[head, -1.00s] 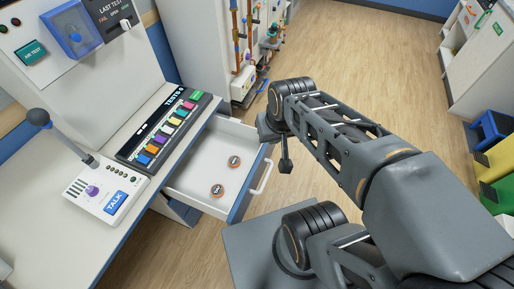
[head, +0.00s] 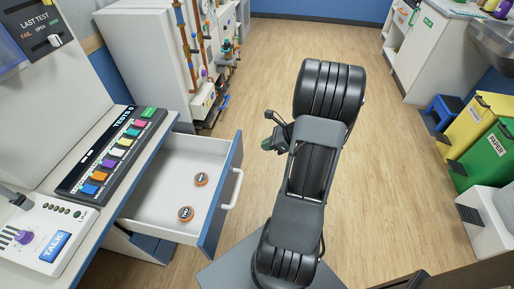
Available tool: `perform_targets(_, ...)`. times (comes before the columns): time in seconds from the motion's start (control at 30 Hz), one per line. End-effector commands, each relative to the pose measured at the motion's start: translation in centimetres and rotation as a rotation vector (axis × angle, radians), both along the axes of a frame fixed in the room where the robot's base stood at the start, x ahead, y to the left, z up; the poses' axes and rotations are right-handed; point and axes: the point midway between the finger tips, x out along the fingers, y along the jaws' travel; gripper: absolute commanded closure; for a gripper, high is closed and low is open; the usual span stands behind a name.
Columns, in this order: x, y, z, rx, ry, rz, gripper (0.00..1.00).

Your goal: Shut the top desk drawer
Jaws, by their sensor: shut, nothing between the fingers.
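The top desk drawer (head: 160,210) is pulled well out from under the desk, with a white inside, a blue front (head: 221,197) and a white bar handle (head: 236,189).
The desk top (head: 85,215) carries a row of coloured keys (head: 114,155) and a talk panel (head: 40,240). A white cabinet (head: 150,60) with pipes stands behind. Yellow (head: 478,125) and green (head: 490,155) bins stand at right. The floor between is clear.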

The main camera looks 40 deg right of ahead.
Motion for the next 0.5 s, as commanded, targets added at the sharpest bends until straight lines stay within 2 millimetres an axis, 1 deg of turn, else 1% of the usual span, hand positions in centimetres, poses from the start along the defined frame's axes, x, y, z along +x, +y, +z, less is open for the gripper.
perform_targets(0.03, 0.4, 0.5, -0.7, 0.002, 0.002, 0.003, 1.0)
perform_targets(0.2, 2.2, 2.2, -3.0, 0.001, 0.003, 0.006, 1.0)
perform_targets(0.4, 4.2, 4.1, -5.4, -0.001, 0.002, 0.008, 1.0)
perform_targets(0.47, 4.7, 4.5, -6.0, -0.001, 0.002, 0.006, 1.0)
perform_targets(0.5, 5.2, 5.0, -5.7, -0.003, 0.0, 0.009, 1.0)
